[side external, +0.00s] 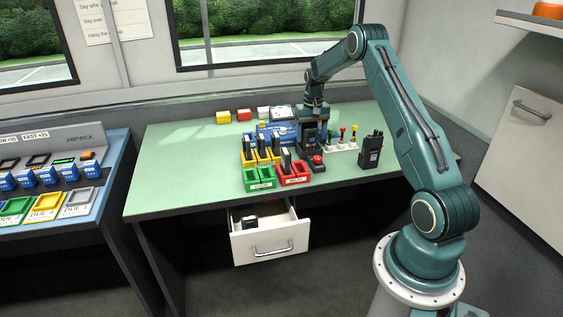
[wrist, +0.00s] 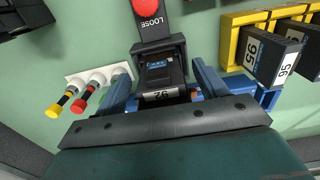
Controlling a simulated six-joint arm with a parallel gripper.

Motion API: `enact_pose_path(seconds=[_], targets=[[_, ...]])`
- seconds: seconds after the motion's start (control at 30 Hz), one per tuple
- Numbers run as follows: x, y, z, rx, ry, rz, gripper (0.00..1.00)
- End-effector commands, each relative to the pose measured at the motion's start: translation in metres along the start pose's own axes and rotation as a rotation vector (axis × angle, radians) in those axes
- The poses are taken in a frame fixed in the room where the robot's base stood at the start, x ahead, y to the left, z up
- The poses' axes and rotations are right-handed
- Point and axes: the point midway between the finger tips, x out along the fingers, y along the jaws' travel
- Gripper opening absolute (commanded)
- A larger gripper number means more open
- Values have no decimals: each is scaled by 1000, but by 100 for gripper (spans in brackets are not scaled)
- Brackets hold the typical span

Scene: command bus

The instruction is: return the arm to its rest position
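My arm (side external: 395,100) reaches from its base at the right over the green table (side external: 180,185). My gripper (side external: 312,128) points down low over the table, among the racks. In the wrist view my gripper (wrist: 161,72) has its two blue fingers spread apart. Between them is a dark battery labelled 92 (wrist: 160,95), seated in a black holder marked LOOSE (wrist: 150,46). A gap shows between the right finger and the battery. On the left side contact is hard to judge.
Yellow (side external: 248,163), green (side external: 259,184) and red racks (side external: 295,181) with dark batteries stand left of my gripper. A black radio (side external: 371,150) and coloured plungers (side external: 342,136) stand to the right. A drawer (side external: 270,243) hangs open below. The table's left part is clear.

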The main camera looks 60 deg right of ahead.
Motion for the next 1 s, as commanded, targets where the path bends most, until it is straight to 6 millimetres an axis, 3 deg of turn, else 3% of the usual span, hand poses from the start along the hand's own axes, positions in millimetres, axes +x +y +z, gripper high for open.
enact_pose_path(seconds=[0.17, 0.23, 0.27, 1.0], targets=[[0, 0, 0, 0, 0, 0, 71], [0, 0, 0, 0, -1, 0, 85], [0, 0, 0, 0, -1, 0, 86], [-1, 0, 0, 0, 0, 0, 86]])
